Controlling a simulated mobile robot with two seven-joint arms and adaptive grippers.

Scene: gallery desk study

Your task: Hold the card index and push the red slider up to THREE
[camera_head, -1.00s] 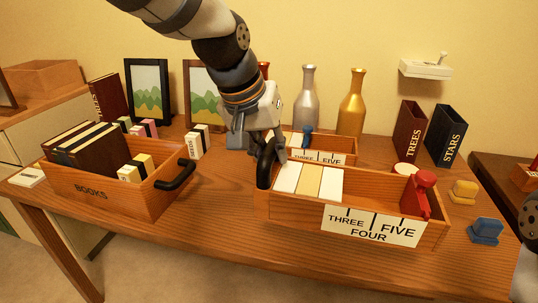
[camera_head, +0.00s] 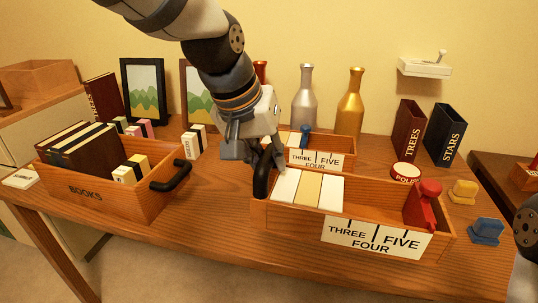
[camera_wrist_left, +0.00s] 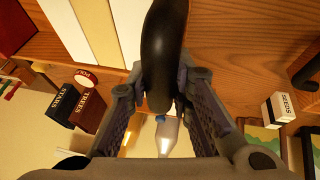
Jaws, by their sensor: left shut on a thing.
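The card index (camera_head: 290,217) is a long open wooden box near the table's front, with white and cream cards at its left end. Its front label reads THREE, FOUR, FIVE. The red slider (camera_head: 421,210) stands upright inside at the right end, above FIVE. My left gripper (camera_head: 262,160) is shut on the black handle (camera_head: 261,182) at the box's left end. In the left wrist view the handle (camera_wrist_left: 163,55) lies between the fingers (camera_wrist_left: 160,100). My right gripper is out of view; only part of my right arm shows at the right edge.
A second labelled card box (camera_head: 338,150) with a blue slider (camera_head: 305,135) stands behind. The BOOKS crate (camera_head: 110,208) stands left. A silver bottle (camera_head: 305,105), a gold bottle (camera_head: 350,108) and a round red tin (camera_head: 405,172) stand behind. Yellow (camera_head: 463,190) and blue (camera_head: 486,232) blocks lie right.

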